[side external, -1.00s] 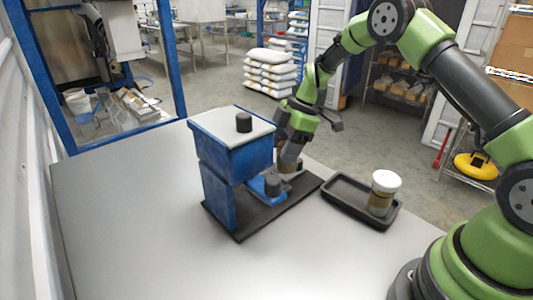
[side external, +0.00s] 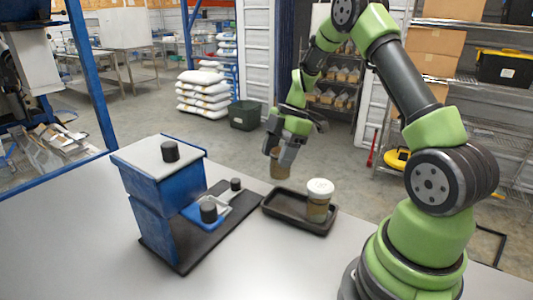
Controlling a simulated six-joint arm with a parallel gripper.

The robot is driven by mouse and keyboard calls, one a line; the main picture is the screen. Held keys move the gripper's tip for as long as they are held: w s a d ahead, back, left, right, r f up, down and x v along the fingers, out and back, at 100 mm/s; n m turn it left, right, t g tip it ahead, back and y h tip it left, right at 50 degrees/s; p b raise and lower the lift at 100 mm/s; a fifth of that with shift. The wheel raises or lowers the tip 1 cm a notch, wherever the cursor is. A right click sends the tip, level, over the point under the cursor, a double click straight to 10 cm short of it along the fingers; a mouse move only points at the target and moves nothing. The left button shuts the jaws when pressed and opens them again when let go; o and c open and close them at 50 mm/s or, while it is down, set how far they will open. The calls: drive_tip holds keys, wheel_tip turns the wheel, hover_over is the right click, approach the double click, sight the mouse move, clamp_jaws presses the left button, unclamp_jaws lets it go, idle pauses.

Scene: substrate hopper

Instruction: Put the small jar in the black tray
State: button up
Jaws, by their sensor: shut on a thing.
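My gripper (side external: 280,148) is shut on a small brownish jar (side external: 280,169) and holds it upright, over the far left part of the black tray (side external: 280,218) as seen in this view. The fingers hide part of the jar's upper end, and I cannot see a lid on it. The jar appears to be above the tray, not resting in it. Another jar with a white lid (side external: 318,199) and brown contents stands upright in the right part of the tray.
A blue hopper (side external: 160,200) with a grey top and black knobs stands left of the tray on a black base plate (side external: 226,221). The base plate's right end lies close to the tray. The front of the grey table (side external: 270,270) is clear.

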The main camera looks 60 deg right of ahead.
sight(284, 180)
drive_tip(key=shift+s+a+r, duration=0.2)
drive_tip(key=shift+s+a, duration=0.1)
drive_tip(key=shift+s, duration=0.3)
drive_tip(key=shift+s+a+r, duration=0.2)
drive_tip(key=shift+s+a, duration=0.05)
drive_tip(key=shift+s, duration=0.3)
drive_tip(key=shift+f, duration=3.9)
drive_tip(key=shift+f, duration=0.25)
drive_tip(key=o, duration=1.2)
